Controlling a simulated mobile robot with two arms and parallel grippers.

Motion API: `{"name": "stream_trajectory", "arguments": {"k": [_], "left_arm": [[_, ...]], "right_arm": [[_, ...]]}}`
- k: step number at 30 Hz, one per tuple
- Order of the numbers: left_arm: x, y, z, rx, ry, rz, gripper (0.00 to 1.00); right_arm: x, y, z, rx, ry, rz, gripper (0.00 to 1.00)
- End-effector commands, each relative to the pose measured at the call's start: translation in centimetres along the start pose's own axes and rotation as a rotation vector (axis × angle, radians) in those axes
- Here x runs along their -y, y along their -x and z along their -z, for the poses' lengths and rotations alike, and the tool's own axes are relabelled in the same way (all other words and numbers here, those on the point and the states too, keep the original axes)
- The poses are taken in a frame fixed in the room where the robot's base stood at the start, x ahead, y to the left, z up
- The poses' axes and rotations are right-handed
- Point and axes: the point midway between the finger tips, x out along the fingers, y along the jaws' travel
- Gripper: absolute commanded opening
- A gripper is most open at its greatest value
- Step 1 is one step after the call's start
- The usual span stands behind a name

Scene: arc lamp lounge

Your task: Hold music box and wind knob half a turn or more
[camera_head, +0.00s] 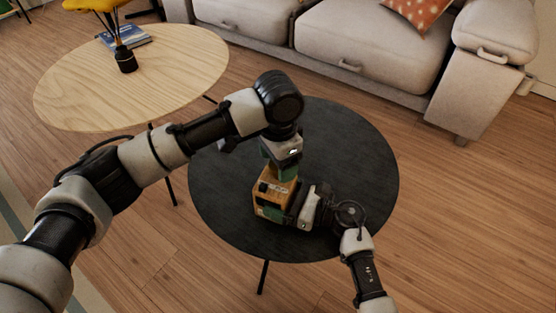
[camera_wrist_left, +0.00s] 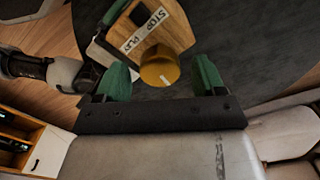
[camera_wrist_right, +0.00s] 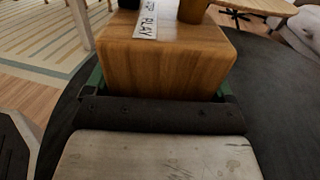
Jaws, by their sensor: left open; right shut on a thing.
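The wooden music box (camera_head: 268,190) stands on the black round table (camera_head: 340,140). A "STOP PLAY" label shows on its top in the left wrist view. My right gripper (camera_head: 279,210) is shut on the music box (camera_wrist_right: 165,60) from the right side, its green fingers at the box's sides. The round brass-coloured knob (camera_wrist_left: 160,67) sticks up from the box top. My left gripper (camera_wrist_left: 162,80) is open above the box, pointing down, with one green finger on each side of the knob and gaps between. In the head view the left gripper hides the knob.
A light wooden oval table (camera_head: 130,75) with a dark vase (camera_head: 125,60) and books (camera_head: 125,37) stands at the back left. A beige sofa (camera_head: 370,45) stands behind the black table. The black table's right part is clear.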

Motion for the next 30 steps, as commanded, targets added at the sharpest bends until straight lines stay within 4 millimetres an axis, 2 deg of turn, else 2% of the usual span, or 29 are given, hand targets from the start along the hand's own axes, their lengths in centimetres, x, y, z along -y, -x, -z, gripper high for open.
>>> {"name": "stream_trajectory", "arguments": {"k": [12, 16, 21, 30], "left_arm": [[0.0, 8.2, 0.1, -0.004, -0.001, 0.003, 0.70], [0.0, 10.2, 0.0, -0.003, 0.000, 0.003, 0.70], [0.0, 11.4, 0.0, -0.001, 0.000, 0.001, 0.70], [0.0, 11.5, 0.0, -0.001, 0.000, 0.000, 0.70]], "right_arm": [[0.0, 0.0, 0.1, -0.001, -0.001, 0.000, 0.45], [0.0, 0.0, 0.1, -0.001, -0.001, 0.000, 0.45], [0.0, 0.0, 0.1, -0.001, -0.001, -0.001, 0.45], [0.0, 0.0, 0.1, -0.001, -0.001, -0.001, 0.45]]}}
